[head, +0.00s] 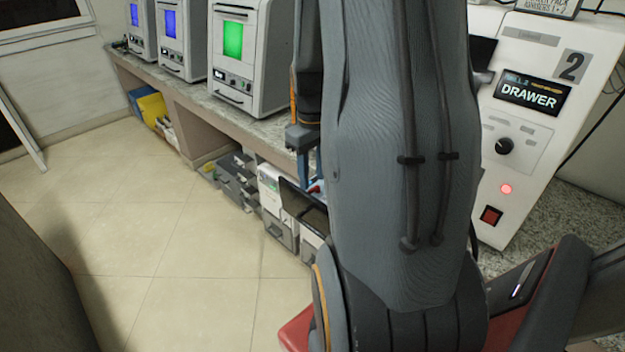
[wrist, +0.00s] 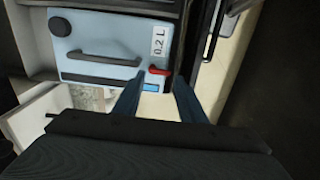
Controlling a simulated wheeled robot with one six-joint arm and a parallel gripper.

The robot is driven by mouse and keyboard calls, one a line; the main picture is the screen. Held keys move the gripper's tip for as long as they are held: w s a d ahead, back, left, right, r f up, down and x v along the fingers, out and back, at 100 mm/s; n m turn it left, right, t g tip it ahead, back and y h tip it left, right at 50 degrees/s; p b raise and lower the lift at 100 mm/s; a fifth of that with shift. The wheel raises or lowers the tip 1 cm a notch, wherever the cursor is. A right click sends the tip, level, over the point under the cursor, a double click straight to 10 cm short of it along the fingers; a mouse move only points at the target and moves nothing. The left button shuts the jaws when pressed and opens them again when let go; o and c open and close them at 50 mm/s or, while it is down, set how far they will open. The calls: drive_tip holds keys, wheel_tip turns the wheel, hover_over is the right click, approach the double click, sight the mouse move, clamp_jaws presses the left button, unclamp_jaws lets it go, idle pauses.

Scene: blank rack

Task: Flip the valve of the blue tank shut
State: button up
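The blue tank (wrist: 100,70) shows in the wrist view as a pale blue front with a black round knob, a dark handle and a "0.2 L" label. Its red valve (wrist: 159,71) is a small lever at the tank's lower right edge, lying about level in the picture. My gripper (wrist: 157,82) is open, with one finger on each side of the valve in the picture. I cannot tell whether a finger touches it. In the head view my arm hides most of the tank; part of my gripper (head: 302,172) shows beside a small bit of red.
A white open drawer or box (wrist: 40,115) lies left of the gripper in the wrist view. A bench (head: 185,100) carries several machines with lit screens. Grey bins (head: 240,180) stand beneath it. A "DRAWER" console (head: 545,60) is at right. The tiled floor (head: 150,230) is clear at left.

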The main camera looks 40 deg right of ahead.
wheel_tip(320, 180, up, 6)
drive_tip(key=shift+f+b, duration=0.1)
drive_tip(key=shift+b, duration=0.45)
